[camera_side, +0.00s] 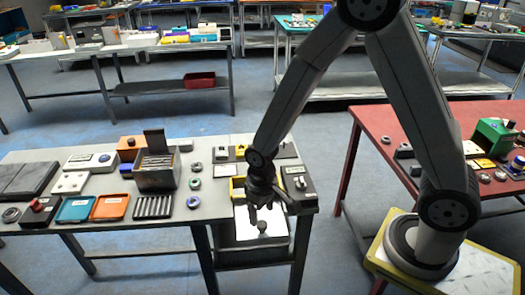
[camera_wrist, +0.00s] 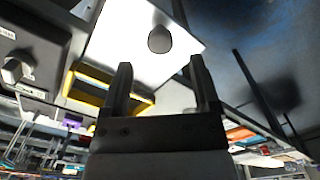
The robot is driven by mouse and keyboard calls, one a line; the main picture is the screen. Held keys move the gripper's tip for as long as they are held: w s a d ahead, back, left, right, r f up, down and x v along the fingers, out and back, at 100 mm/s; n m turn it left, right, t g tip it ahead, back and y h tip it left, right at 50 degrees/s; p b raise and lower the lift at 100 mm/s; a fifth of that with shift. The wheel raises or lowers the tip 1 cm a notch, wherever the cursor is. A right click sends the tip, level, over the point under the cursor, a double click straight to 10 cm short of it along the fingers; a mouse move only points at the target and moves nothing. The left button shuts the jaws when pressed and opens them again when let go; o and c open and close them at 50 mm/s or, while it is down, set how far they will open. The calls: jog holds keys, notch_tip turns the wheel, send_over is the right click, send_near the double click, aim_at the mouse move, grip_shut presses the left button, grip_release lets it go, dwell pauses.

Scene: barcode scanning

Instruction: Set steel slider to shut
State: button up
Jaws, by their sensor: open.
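A pale steel-coloured plate with a grey round knob, which looks like the steel slider (camera_side: 245,229), sits at the table's front edge in the side view. Its knob (camera_side: 262,227) stands out from the plate. In the wrist view the bright plate (camera_wrist: 120,42) and its knob (camera_wrist: 160,39) lie ahead of my gripper. My gripper (camera_side: 263,204) is over the plate, just above the knob in the picture. In the wrist view my gripper (camera_wrist: 160,78) has its two fingers apart with nothing between them. Whether they touch anything cannot be told.
A yellow-edged box (camera_side: 239,187) and a dark box with a knob (camera_side: 299,181) stand close to my gripper. A grey open box (camera_side: 156,172), an orange tray (camera_side: 110,207) and a blue tray (camera_side: 75,209) are further left.

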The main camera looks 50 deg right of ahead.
aim_at(262, 224)
jog(key=shift+f, duration=2.15)
grip_shut()
